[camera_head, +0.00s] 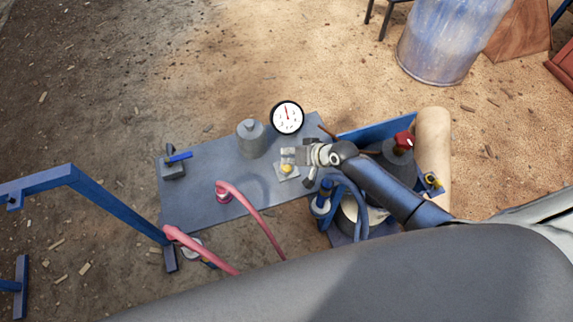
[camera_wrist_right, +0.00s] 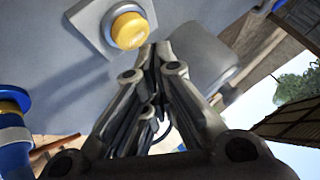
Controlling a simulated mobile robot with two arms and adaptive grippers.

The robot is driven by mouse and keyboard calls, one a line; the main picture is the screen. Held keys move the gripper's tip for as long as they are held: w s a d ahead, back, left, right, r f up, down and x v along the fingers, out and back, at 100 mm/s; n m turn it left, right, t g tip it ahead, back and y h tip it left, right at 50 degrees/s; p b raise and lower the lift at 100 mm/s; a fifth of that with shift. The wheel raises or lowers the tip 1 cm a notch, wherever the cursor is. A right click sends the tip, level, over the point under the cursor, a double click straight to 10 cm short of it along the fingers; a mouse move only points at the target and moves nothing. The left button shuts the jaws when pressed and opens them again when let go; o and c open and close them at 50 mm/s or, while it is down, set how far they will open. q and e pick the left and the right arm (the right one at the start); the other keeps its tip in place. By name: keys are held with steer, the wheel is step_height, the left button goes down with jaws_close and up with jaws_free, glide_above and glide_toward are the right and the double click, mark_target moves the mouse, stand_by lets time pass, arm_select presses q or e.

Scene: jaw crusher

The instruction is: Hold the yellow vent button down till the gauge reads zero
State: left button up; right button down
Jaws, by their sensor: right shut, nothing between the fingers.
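The yellow vent button (camera_head: 286,168) sits on a small pale square plate on the grey metal panel (camera_head: 215,205). It also shows large in the right wrist view (camera_wrist_right: 129,30), standing proud in its ring. My right gripper (camera_head: 305,155) is shut and empty, just right of the button in the head view. In the right wrist view its closed fingertips (camera_wrist_right: 155,50) are close to the button's lower right edge; I cannot tell whether they touch. The round white gauge (camera_head: 287,117) stands at the panel's far edge, its red needle pointing roughly up. My left gripper is not in view.
A grey cylinder (camera_head: 251,138) stands left of the gauge. A blue-handled valve (camera_head: 175,165) is at the panel's left end. A blue frame (camera_head: 100,195) stands at left, a blue drum (camera_head: 450,40) at upper right.

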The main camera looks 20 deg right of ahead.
steer(key=shift+f, duration=0.35)
steer(key=shift+f+b, duration=0.6)
stand_by(0.6)
stand_by(2.9)
steer(key=shift+r+p, duration=1.05)
step_height(320, 180, up, 5)
steer(key=p, duration=0.5)
steer(key=shift+r, duration=0.1)
